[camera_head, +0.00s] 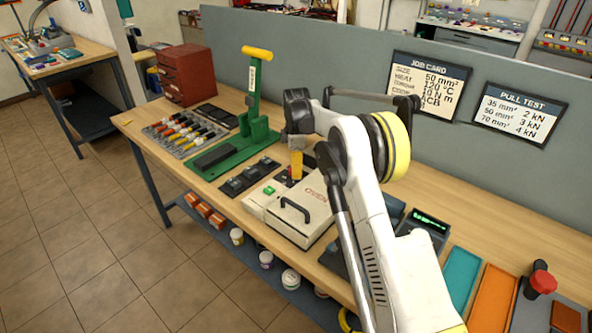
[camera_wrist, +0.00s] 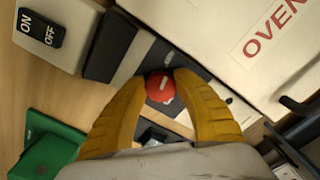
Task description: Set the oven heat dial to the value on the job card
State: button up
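The white oven (camera_head: 304,210) stands on the bench, with its lettered lid at the upper right of the wrist view (camera_wrist: 240,40). A round red dial (camera_wrist: 160,88) with a white mark sits on a dark panel beside the lid. My gripper (camera_wrist: 162,77) has its yellow fingers on both sides of the dial, with no clear gap, and seems shut on it. In the head view my gripper (camera_head: 296,164) is beside the oven, and the dial is mostly hidden. The job card (camera_head: 428,84) on the grey partition reads heat 120 °C. The dial's scale is not readable.
A box with an ON/OFF switch (camera_wrist: 40,30) is near the dial. A green lever press (camera_head: 236,150) and a rack of coloured tools (camera_head: 185,132) stand left of the oven. A pull test card (camera_head: 514,112) hangs right of the job card. My arm covers the middle bench.

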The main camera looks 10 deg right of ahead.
dwell(0.4)
jog(key=m+p, duration=0.1)
jog(key=m, duration=0.5)
jog(key=shift+s+p, duration=0.15)
jog(key=shift+p, duration=0.15)
jog(key=m, duration=0.4)
jog(key=shift+a+p, duration=0.1)
jog(key=shift+p, duration=0.2)
jog(key=m, duration=0.3)
jog(key=shift+s+a+m, duration=0.1)
jog(key=shift+m, duration=0.2)
jog(key=m+p, duration=0.1)
jog(key=m, duration=0.6)
jog(key=shift+a, duration=0.15)
jog(key=m, duration=0.7)
jog(key=shift+a, duration=0.15)
